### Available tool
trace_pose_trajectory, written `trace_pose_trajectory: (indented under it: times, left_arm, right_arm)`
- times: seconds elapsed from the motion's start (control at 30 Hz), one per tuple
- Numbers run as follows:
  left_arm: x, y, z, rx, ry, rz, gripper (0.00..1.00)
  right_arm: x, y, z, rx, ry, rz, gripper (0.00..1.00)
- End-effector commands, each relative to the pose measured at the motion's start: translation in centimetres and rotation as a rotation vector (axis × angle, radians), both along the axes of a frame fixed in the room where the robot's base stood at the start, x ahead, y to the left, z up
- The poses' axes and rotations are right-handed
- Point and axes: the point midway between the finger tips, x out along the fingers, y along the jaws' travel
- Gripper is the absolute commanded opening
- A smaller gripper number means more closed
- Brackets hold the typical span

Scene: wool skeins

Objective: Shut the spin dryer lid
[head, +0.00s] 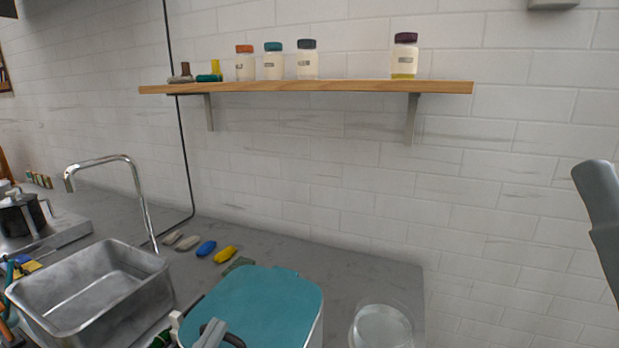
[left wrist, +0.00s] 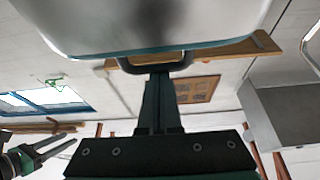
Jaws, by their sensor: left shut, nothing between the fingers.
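The spin dryer's teal lid (head: 250,300) is at the bottom centre of the head view, over a pale body; the picture's lower edge cuts it off. I cannot tell whether a gap stays under the lid. My left gripper (head: 212,333) is shut and empty at the lid's near edge, by a dark handle. In the left wrist view, its fingers (left wrist: 157,82) point at the dark handle (left wrist: 155,66) on the teal rim; contact is unclear. A two-pronged gripper, seemingly my right one (left wrist: 60,146), shows at lower left with its prongs apart.
A metal sink (head: 95,290) with a tall tap (head: 135,185) is left of the dryer. Wool skeins (head: 207,248) lie behind it. A clear round container (head: 381,328) stands to its right. A wooden shelf (head: 310,87) with jars hangs above.

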Motion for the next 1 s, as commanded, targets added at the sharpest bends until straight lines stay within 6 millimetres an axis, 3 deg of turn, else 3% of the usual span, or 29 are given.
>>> trace_pose_trajectory:
  times: [0.03,0.53,0.67,0.83,0.9,1.0]
  left_arm:
    - [0.3,0.1,-1.6,0.009,0.035,0.001,0.0]
    - [0.3,0.3,-1.7,0.012,0.037,0.007,0.0]
    - [0.2,0.2,0.0,0.011,0.029,0.006,0.0]
    - [-0.2,0.0,4.7,0.002,0.002,0.002,0.0]
    - [-1.4,0.6,1.4,0.001,0.009,0.004,0.0]
    - [-3.1,1.2,-0.7,-0.001,0.006,0.002,0.0]
  right_arm:
    - [0.0,0.0,-0.3,0.0,0.0,0.0,0.5]
    - [0.0,0.0,-0.2,0.0,0.0,0.0,0.5]
    - [0.0,0.0,1.0,0.0,0.0,0.0,0.5]
    - [0.0,0.0,4.2,0.0,0.0,0.0,0.5]
    - [-0.1,0.0,2.5,0.0,-0.002,0.0,0.5]
    - [0.0,0.0,1.6,0.0,0.001,0.0,0.5]
